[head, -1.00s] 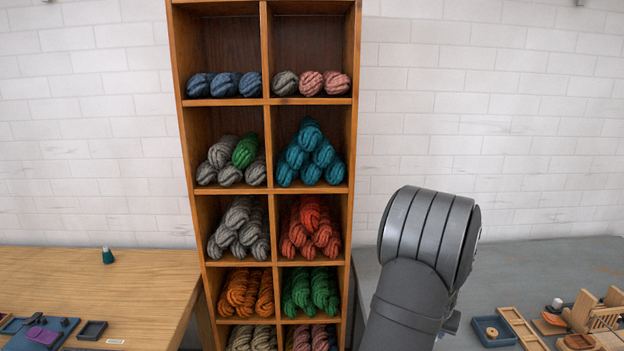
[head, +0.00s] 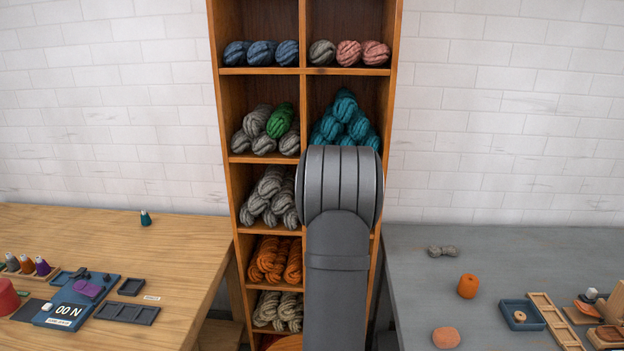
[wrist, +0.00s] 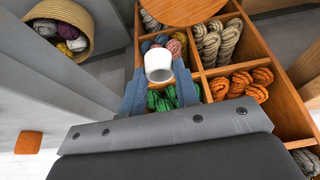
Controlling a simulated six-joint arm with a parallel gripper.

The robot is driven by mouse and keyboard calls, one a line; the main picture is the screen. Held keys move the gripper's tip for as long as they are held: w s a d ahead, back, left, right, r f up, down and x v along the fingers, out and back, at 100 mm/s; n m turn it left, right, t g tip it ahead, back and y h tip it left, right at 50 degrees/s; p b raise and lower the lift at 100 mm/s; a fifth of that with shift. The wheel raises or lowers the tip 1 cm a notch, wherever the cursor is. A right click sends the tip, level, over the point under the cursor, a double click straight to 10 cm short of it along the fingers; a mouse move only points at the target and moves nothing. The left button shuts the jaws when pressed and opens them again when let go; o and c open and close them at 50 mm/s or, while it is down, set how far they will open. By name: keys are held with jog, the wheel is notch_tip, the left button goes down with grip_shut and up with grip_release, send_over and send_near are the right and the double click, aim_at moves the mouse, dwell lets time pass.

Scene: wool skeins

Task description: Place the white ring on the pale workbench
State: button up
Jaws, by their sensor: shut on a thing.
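The white ring (wrist: 158,66) is between the fingertips of my gripper (wrist: 160,84) in the wrist view, and my gripper is shut on it. It is held in front of the shelf's lower compartments, with green skeins behind it. In the head view my arm hides the ring and the gripper. The pale wood workbench (head: 185,250) stands at the left of the head view, left of the shelf.
The wooden shelf (head: 303,160) of skeins stands between the pale bench and a grey bench (head: 420,290). A yarn basket (wrist: 83,24) stands at the wrist view's upper left.

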jog(key=shift+a, duration=0.1)
jog(key=w+a+r+n+y, duration=0.1)
jog(key=w+a+r+n, duration=0.15)
jog(key=a, duration=0.85)
jog(key=w+a+r+n, duration=0.1)
jog(key=w+a+r, duration=0.15)
jog(key=a, duration=0.85)
jog(key=w+a+r+n+y, duration=0.1)
jog(key=w+a+n, duration=0.15)
jog(key=a, duration=0.85)
jog(key=s+a+r+n, duration=0.1)
jog(key=s+a+r, duration=0.15)
jog(key=a, duration=0.55)
jog(key=s+a+r+n+g+y, duration=0.15)
jog(key=s+a, duration=0.25)
jog(key=a, duration=0.4)
jog(key=s+a+r+n, duration=0.1)
jog(key=s+a+r, duration=0.2)
jog(key=a, duration=0.5)
send_over(96, 325)
jog(key=s+d, duration=0.1)
jog(key=shift+m, duration=0.25)
jog(key=f, duration=0.7)
jog(key=shift+d, duration=0.2)
jog(key=shift+s+a+f, duration=0.1)
jog(key=shift+a, duration=0.05)
jog(key=shift+f, duration=1.95)
jog(key=shift+f, duration=0.1)
